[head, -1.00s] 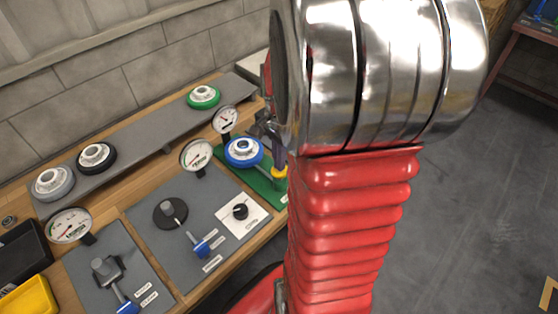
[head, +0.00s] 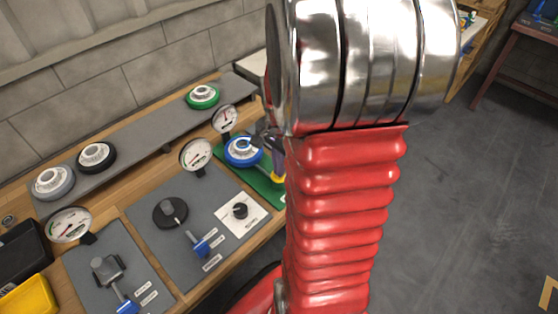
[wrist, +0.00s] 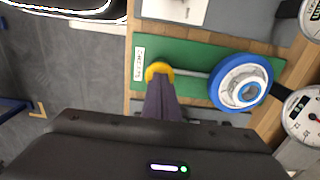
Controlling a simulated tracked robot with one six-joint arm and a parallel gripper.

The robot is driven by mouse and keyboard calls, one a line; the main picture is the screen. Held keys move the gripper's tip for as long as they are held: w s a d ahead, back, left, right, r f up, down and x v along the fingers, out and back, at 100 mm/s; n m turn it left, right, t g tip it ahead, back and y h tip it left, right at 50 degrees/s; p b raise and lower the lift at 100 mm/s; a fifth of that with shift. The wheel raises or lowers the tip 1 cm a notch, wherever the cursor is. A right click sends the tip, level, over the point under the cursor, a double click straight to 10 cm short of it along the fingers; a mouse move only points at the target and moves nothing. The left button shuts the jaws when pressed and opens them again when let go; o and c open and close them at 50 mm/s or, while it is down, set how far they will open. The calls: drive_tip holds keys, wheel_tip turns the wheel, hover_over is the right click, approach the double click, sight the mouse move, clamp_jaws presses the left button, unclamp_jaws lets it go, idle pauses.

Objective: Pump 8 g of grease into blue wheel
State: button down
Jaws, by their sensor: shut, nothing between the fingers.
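The blue wheel (head: 243,151), with a pale hub, sits on a green plate (head: 268,190). It also shows in the wrist view (wrist: 240,82). A pale rod runs from beside the wheel to a yellow knob (wrist: 158,70). My gripper (wrist: 158,84) is shut, its purple-grey fingers at the knob. The picture does not show clearly whether they touch it. In the head view the arm hides part of the plate, and only a bit of the fingers shows. A round gauge (head: 225,118) stands behind the wheel; its reading is too small to tell.
Green (head: 203,96), black (head: 97,156) and grey (head: 54,182) wheels stand on a long grey shelf (head: 150,122). Grey panels with blue-handled levers (head: 201,246), more gauges (head: 196,155) and a black dial (head: 240,211) lie to the left. A yellow bin (head: 28,297) is at lower left. Open floor lies right.

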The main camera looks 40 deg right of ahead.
drive_tip(key=shift+s+f, duration=0.1)
drive_tip(key=shift+f, duration=0.1)
wheel_tip(320, 180, up, 14)
drive_tip(key=shift+r, duration=0.2)
idle(0.4)
drive_tip(key=shift+r, duration=0.1)
idle(0.4)
wheel_tip(320, 180, up, 2)
drive_tip(key=shift+a+r, duration=0.1)
drive_tip(key=shift+r, duration=0.1)
drive_tip(key=shift+f, duration=0.1)
wheel_tip(320, 180, down, 14)
drive_tip(key=shift+r, duration=0.1)
idle(0.8)
